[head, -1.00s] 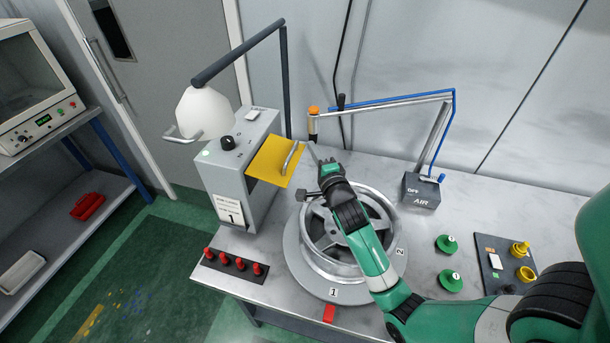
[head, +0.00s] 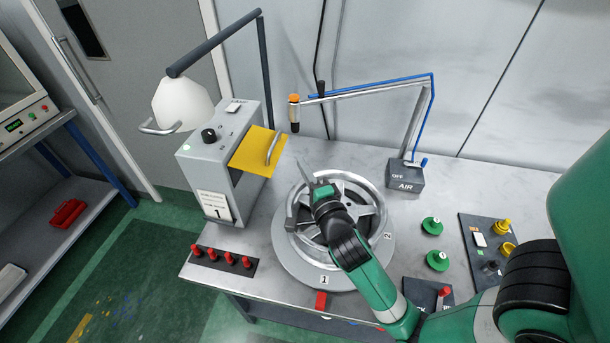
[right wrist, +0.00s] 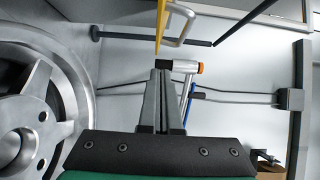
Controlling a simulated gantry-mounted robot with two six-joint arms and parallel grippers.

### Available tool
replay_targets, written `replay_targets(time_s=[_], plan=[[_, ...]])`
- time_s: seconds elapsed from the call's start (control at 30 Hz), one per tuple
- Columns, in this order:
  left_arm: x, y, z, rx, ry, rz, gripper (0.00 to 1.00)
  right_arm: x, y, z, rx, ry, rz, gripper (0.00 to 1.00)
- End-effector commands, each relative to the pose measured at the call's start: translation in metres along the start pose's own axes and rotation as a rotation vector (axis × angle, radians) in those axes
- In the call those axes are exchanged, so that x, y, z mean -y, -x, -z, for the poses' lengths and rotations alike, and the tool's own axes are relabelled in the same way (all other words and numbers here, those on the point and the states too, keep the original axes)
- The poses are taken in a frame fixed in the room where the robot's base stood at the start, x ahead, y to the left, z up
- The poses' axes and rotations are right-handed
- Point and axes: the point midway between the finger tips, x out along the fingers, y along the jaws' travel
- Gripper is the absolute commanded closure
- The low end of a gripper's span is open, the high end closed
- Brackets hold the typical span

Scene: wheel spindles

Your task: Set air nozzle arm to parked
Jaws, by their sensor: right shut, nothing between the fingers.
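The air nozzle arm (head: 366,90) is a grey jointed arm with a blue hose, rising from a dark box (head: 405,177) marked OFF and AIR. Its orange-capped nozzle (head: 294,112) hangs at the left end, above the back of the bench near the yellow flap. My right gripper (head: 303,168) is shut and empty over the wheel's back edge, below and apart from the nozzle. In the right wrist view, the shut fingers (right wrist: 162,75) point towards the nozzle (right wrist: 186,66), which shows just beyond the tips. My left gripper is out of view.
A wheel (head: 360,185) lies on a round plate under my right arm. Red pegs (head: 222,257), green knobs (head: 432,226) and a dark panel (head: 478,232) sit along the bench.

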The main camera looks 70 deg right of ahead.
Motion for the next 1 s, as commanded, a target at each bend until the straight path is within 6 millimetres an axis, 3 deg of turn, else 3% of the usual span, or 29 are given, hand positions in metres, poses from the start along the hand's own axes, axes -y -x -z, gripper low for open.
replay_targets(time_s=[0.13,0.37,0.57,0.73,0.87,1.0], plan=[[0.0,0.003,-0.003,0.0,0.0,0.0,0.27,-0.001,0.019,-0.006,0.003,0.0,-0.001,1.0],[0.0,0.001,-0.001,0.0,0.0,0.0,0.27,0.003,0.023,-0.01,0.016,-0.002,0.0,1.0],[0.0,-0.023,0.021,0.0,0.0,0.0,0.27,0.033,0.013,-0.071,0.263,-0.066,-0.001,1.0],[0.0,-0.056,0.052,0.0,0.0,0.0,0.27,0.034,0.019,-0.096,0.463,-0.365,-0.083,1.0],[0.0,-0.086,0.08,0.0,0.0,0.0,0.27,0.041,0.023,-0.076,0.481,-0.762,-0.134,1.0],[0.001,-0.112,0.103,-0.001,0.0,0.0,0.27,0.035,0.022,-0.017,0.322,-1.209,-0.125,1.0]])
